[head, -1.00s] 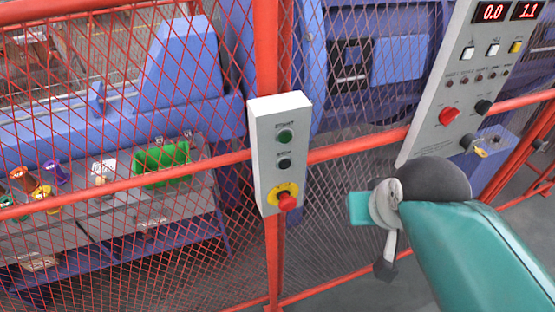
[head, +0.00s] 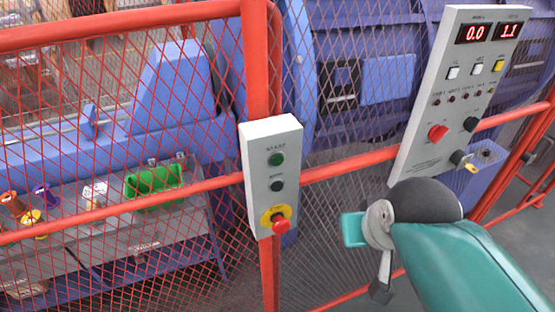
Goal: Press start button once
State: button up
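A pale grey control box (head: 256,205) is mounted on a red fence post in the middle of the head view. Its green start button (head: 276,159) is at the top, under a small label. A dark stop button (head: 277,186) is below it, and a red emergency knob on a yellow ring (head: 279,223) is at the bottom. My arm comes in from the lower right. A small grey, dark-ended part hanging at its end seems to be my gripper (head: 381,285). It is to the right of and below the box, apart from it. Its fingers cannot be made out.
A larger panel (head: 420,150) with red digital displays, a red knob and several buttons stands at the right. Red mesh fence rails (head: 120,210) cross the view. Behind the fence are blue machinery (head: 180,75), a green bin (head: 153,182) and coloured spools.

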grip_shut()
dwell(1.5)
